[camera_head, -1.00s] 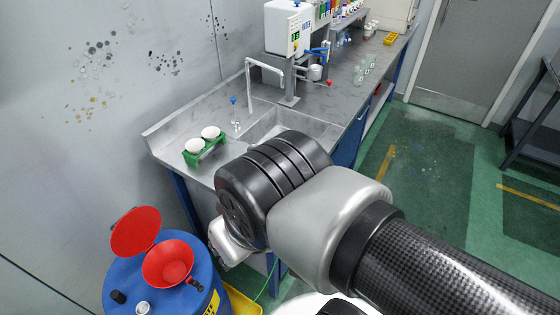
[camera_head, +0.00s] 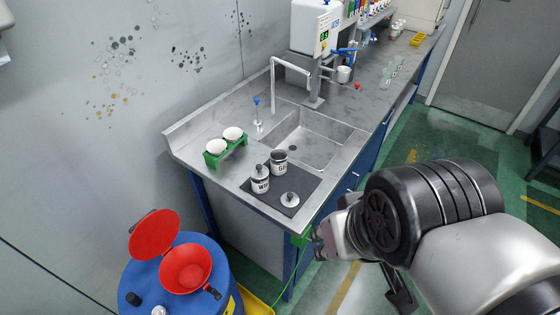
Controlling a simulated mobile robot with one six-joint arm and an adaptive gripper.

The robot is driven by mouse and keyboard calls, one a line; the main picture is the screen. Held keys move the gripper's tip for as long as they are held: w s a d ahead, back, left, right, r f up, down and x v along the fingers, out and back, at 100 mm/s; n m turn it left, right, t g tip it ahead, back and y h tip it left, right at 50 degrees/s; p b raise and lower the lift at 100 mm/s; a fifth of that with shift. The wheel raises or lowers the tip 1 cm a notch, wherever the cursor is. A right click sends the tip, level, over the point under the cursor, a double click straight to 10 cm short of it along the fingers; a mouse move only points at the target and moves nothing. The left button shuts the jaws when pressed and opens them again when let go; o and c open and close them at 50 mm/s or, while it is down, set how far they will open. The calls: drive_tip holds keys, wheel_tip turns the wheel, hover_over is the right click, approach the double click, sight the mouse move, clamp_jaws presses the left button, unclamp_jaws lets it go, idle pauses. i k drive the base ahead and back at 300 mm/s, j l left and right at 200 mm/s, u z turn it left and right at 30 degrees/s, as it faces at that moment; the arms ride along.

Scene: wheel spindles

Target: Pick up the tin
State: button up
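Two small white tins with dark lettering stand upright on a dark mat (camera_head: 300,182) at the near corner of the grey counter. The front-left tin (camera_head: 260,180) has a knobbed lid on top. The back-right tin (camera_head: 279,164) shows a dark top and seems to be uncovered. A loose round lid (camera_head: 290,199) with a knob lies on the mat in front of it. My arm comes in from the right, and its wrist end is beside the counter's near corner, apart from the tins.
A green rack (camera_head: 226,152) with two white round items stands left of the tins. A sink (camera_head: 305,138) lies behind them, with a tap pipe and a white water unit (camera_head: 315,28). A blue drum (camera_head: 180,278) with a red funnel (camera_head: 185,267) stands at the lower left.

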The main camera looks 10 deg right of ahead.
sight(278, 156)
drive_tip(key=u, duration=1.45)
drive_tip(key=z, duration=1.45)
drive_tip(key=i+l+u, duration=0.15)
drive_tip(key=l, duration=0.2)
drive_tip(key=i+l+u, duration=0.3)
drive_tip(key=l, duration=0.45)
drive_tip(key=i+l+u, duration=0.1)
drive_tip(key=i+l, duration=0.15)
drive_tip(key=l, duration=0.2)
drive_tip(key=i+l+u, duration=0.15)
drive_tip(key=l, duration=0.25)
drive_tip(key=i+l+u, duration=0.15)
drive_tip(key=l, duration=0.25)
drive_tip(key=l+u, duration=0.15)
drive_tip(key=l, duration=0.3)
